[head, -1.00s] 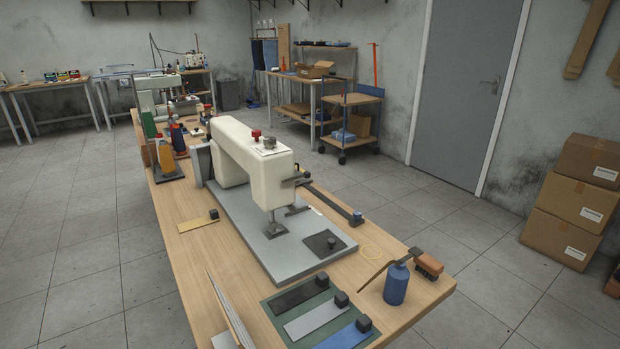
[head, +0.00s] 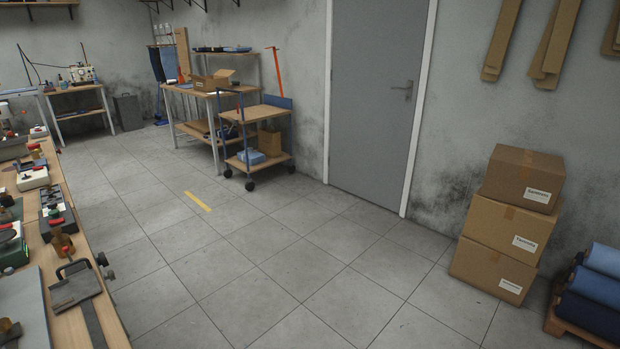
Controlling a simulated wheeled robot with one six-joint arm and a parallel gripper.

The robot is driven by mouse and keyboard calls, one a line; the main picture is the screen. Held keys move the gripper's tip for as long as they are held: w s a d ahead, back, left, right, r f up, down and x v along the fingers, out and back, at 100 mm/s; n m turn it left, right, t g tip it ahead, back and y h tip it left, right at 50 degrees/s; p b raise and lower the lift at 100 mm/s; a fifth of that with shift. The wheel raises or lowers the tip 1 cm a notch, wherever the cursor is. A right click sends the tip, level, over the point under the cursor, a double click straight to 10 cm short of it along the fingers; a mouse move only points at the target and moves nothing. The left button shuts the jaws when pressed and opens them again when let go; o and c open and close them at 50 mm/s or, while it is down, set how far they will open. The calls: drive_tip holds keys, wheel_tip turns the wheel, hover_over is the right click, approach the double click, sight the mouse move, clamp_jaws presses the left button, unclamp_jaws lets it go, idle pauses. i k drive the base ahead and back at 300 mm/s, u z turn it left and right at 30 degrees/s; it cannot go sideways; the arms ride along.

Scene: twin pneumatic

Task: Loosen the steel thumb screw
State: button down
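I cannot make out the steel thumb screw in the head view. The cream sewing machine seen before is out of view. Only part of a wooden workbench (head: 112,318) shows along the left edge, with small tools and fittings on it. A dark flat plate with a handle (head: 75,287) lies near its right edge, and a grey slab (head: 22,300) is cut off by the picture's left side. My gripper is not in view, so its state does not show.
Tiled floor (head: 270,265) lies open right of the bench. A wheeled cart (head: 258,140) and a second table (head: 205,93) stand at the back. Stacked cartons (head: 500,235) and blue rolls on a pallet (head: 595,300) stand right of a grey door (head: 375,100).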

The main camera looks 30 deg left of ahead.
sight(110, 275)
drive_tip(key=i, duration=2.75)
drive_tip(key=u, duration=4.75)
drive_tip(key=i, duration=0.45)
drive_tip(key=z, duration=1.3)
